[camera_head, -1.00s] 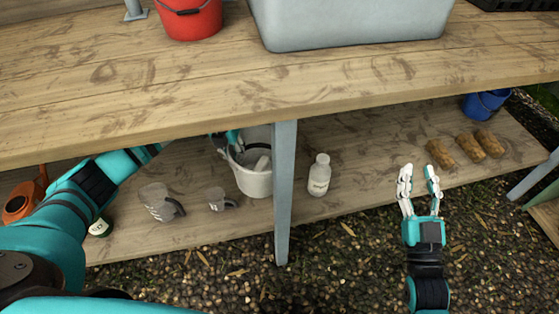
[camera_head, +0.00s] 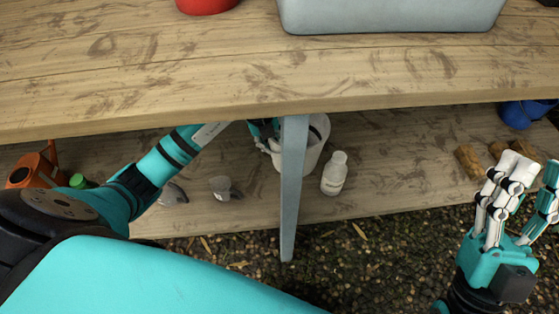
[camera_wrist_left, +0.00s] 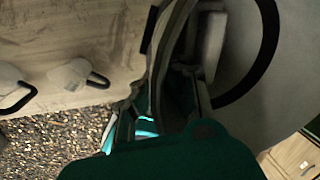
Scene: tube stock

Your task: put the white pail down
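The white pail (camera_head: 314,158) is partly hidden behind the grey table leg, under the worktop and over the lower shelf. Whether its base touches the shelf is hard to tell. My left gripper (camera_head: 266,143) is at the pail's left rim, its fingers closed on the pail wall. In the left wrist view the pail (camera_wrist_left: 292,92) fills the right side, with a dark curved band, and lies against my left fingers (camera_wrist_left: 180,62). My right gripper (camera_head: 532,172) is open and empty, in front of the shelf at the right.
The grey leg (camera_head: 291,200) stands in front. Bare shelf lies right of the bottle.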

